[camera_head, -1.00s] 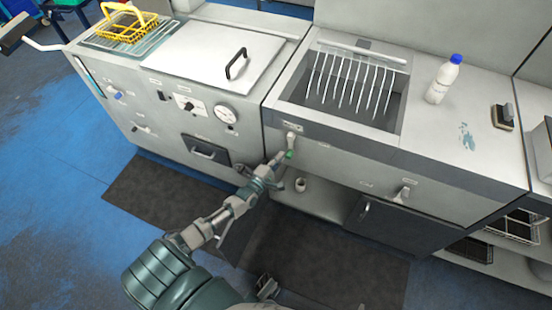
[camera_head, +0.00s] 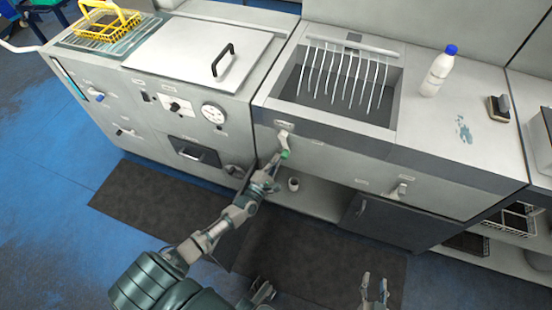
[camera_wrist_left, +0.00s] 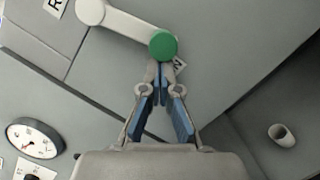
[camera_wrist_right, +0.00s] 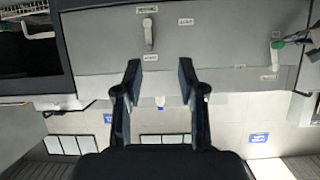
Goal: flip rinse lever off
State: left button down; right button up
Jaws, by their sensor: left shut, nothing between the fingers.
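The rinse lever (camera_head: 284,142) is a pale handle with a green tip on the front panel below the rack basin. In the left wrist view the lever (camera_wrist_left: 125,24) runs from its pivot at upper left to the green knob. My left gripper (camera_head: 279,160) is shut and empty, with its fingertips right at the green knob. In the left wrist view the closed fingertips (camera_wrist_left: 160,70) sit just below the knob; I cannot tell whether they touch it. My right gripper (camera_head: 374,288) is open and empty, low in front of the counter; its fingers (camera_wrist_right: 158,80) show apart in the right wrist view.
A second pale lever (camera_head: 400,190) is on the panel to the right; it also shows in the right wrist view (camera_wrist_right: 148,35). A pressure gauge (camera_head: 213,114) is to the left. A small white cup (camera_head: 293,184) is below the panel. A bottle (camera_head: 437,72) stands on the counter.

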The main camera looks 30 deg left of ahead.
pick_arm(q)
jog(key=w+d+r+n+y+b, duration=0.2)
jog(key=d+n, duration=0.7)
jog(key=n, duration=0.9)
notch_tip(320, 180, up, 5)
jog(key=y+b, duration=0.2)
jog(key=y, duration=0.1)
jog(key=shift+w+d+y+b, duration=0.2)
jog(key=shift+d+y+b, duration=0.1)
jog(key=shift+y, duration=0.1)
pick_arm(e)
notch_tip(320, 180, up, 12)
jog(key=w+t+y, duration=0.1)
jog(key=t+y, duration=0.1)
jog(key=t, duration=0.8)
jog(key=shift+w+a+f+m, duration=0.15)
jog(key=shift+a+f+m, duration=0.05)
jog(key=shift+m, duration=0.2)
jog(key=shift+f, duration=0.1)
